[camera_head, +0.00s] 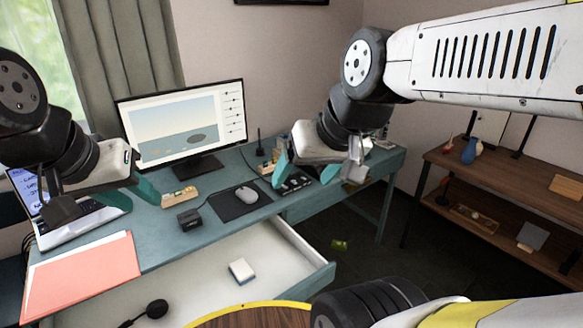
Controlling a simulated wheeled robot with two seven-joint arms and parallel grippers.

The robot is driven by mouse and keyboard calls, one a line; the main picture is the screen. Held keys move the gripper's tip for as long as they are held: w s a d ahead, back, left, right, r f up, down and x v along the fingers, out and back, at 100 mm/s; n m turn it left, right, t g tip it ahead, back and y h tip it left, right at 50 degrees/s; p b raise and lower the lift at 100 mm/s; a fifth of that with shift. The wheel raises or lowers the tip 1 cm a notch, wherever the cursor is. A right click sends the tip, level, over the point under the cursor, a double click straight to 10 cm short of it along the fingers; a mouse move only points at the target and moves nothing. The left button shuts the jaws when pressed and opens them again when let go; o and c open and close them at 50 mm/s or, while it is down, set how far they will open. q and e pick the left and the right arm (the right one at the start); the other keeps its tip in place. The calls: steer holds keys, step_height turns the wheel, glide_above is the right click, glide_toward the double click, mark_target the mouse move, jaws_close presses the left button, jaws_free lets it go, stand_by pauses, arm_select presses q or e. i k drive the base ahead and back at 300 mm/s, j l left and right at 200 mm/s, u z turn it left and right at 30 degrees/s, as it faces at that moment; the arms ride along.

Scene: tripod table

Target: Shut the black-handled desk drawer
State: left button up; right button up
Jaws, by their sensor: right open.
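The desk drawer (311,278) is pulled out from under the teal desk (215,213). I cannot make out the drawer's handle from here. My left gripper (103,200) is over the desk's left side near the laptop, its fingers apart. My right gripper (316,178) is open and empty above the desk's right part, behind the drawer and higher than it.
A monitor (186,125), a mouse (246,195) on a dark mat, a small black box (189,219), a laptop (82,222) and a salmon folder (82,277) are on the desk. A brown shelf (520,185) stands at right. Dark floor (385,255) lies between.

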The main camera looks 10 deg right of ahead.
mark_target(199, 283)
steer(key=k+u, duration=0.25)
steer(key=k+j+z, duration=0.5)
steer(key=k+z, duration=0.15)
